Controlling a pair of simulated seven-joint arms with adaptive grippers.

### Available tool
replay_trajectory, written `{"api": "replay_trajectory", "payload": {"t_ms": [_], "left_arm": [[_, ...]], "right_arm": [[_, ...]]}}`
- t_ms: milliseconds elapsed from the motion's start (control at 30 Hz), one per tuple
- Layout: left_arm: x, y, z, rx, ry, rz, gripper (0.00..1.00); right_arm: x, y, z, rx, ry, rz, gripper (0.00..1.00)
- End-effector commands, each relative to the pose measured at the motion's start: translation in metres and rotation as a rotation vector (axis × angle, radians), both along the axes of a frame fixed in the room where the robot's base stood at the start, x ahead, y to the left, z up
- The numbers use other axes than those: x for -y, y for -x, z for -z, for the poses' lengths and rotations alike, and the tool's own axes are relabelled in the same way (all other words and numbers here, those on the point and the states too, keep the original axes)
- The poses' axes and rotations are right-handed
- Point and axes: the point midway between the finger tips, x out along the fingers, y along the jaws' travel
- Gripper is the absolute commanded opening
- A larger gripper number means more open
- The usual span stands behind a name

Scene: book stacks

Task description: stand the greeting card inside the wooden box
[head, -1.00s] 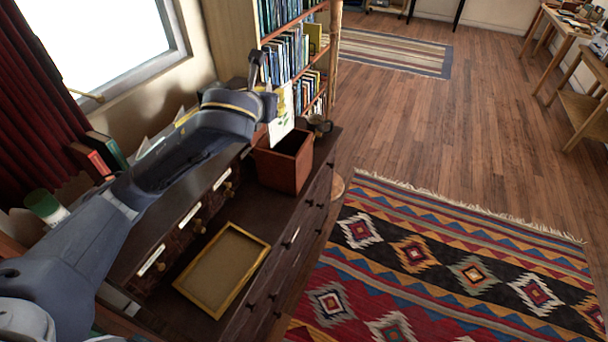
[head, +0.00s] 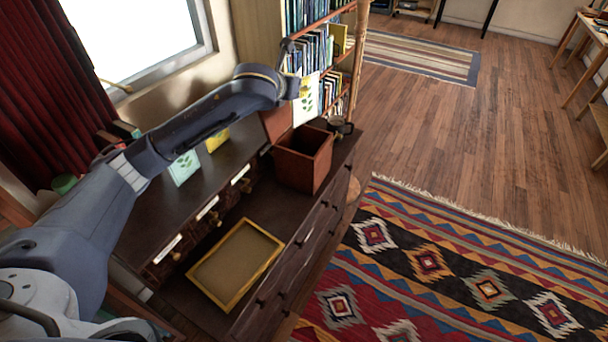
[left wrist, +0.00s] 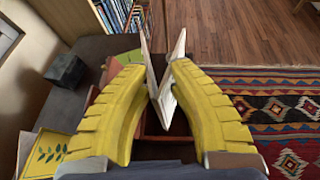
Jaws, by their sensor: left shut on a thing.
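The greeting card (head: 305,101), white with green leaves and a yellow part, is upright above the back of the wooden box in the head view. The wooden box (head: 304,163) is reddish brown with an open top and stands on the dark desk. In the left wrist view, the card (left wrist: 164,85) shows nearly edge-on as a folded, partly opened V. My left gripper (left wrist: 157,77) has its yellow fingers shut on it. The box (left wrist: 155,143) shows partly below, behind the fingers. In the head view my arm hides most of the gripper. My right gripper is not in view.
A pale green card (head: 184,168) and a yellow card (head: 217,138) stand on the desk's upper ledge. A yellow-framed tray (head: 235,266) lies at the front. A small dark mug (head: 341,126) stands behind the box. A bookshelf (head: 309,60) rises behind.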

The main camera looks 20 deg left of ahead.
Motion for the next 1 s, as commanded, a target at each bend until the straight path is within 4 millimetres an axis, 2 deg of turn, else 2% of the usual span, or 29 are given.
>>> {"api": "replay_trajectory", "payload": {"t_ms": [167,267,700,833,1000], "left_arm": [[0.008,-0.004,0.000,0.015,0.002,0.046,0.04],[0.011,-0.003,0.008,0.019,-0.001,0.062,0.04],[0.011,-0.003,0.103,0.016,-0.006,0.062,0.04],[0.011,-0.003,0.127,0.017,-0.005,0.062,0.04],[0.011,-0.003,0.147,0.019,-0.006,0.063,0.04]], "right_arm": [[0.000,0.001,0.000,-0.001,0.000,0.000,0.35],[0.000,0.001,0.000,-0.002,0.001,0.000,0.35],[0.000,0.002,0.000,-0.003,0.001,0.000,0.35],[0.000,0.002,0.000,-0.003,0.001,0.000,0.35],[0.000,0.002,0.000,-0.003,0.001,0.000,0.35]]}}
